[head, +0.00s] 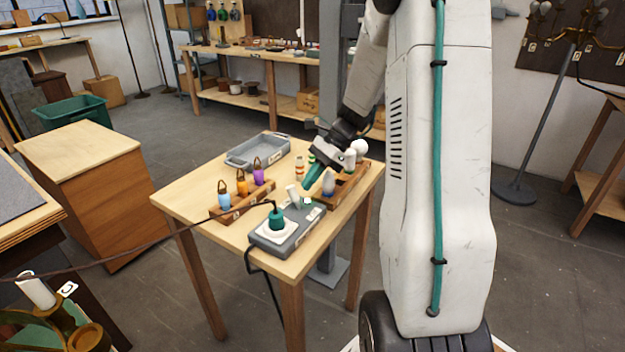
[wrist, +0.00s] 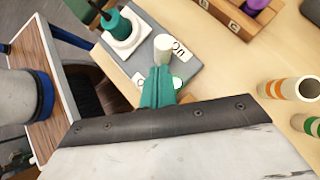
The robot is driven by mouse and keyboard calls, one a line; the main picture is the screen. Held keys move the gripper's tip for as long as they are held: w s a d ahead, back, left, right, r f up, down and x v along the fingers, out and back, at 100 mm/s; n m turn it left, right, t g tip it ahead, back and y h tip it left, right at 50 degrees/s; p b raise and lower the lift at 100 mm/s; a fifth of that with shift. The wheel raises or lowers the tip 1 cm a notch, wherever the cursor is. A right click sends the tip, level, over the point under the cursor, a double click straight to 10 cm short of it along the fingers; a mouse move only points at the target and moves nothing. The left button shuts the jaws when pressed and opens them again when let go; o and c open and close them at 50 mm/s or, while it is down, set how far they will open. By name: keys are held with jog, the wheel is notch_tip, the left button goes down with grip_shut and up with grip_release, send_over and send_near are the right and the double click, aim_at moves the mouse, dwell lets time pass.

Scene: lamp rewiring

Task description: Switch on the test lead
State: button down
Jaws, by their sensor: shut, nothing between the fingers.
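The test lead's grey box (head: 262,240) sits on the small wooden table, and it also shows in the wrist view (wrist: 188,72). A teal plug (head: 276,218) stands on a white plate at one end, with a black cable running off the table. A white switch lever (head: 293,196) sticks up from the box; in the wrist view the lever (wrist: 163,47) stands beside an "On" label (wrist: 180,48). My gripper (head: 308,187) is shut and empty, with teal fingers (wrist: 158,88) just beside the lever. I cannot tell whether they touch. The fingers hide part of the box.
A wooden rack (head: 243,205) with blue, orange and purple items stands left of the box. Another wooden rack (head: 347,190) with bulbs is to the right. A grey tray (head: 258,151) and a striped cylinder (head: 299,168) are behind.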

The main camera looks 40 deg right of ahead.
jog(key=shift+r, duration=0.45)
jog(key=d, duration=0.1)
jog(key=d+r, duration=0.1)
jog(key=d, duration=0.1)
jog(key=s+d, duration=0.1)
jog(key=shift+d+r, duration=0.15)
jog(key=shift+d, duration=0.05)
jog(key=w+v, duration=0.1)
jog(key=v, duration=0.8)
jog(key=shift+w+a+r, duration=0.3)
jog(key=shift+w+r, duration=0.1)
jog(key=shift+w, duration=0.1)
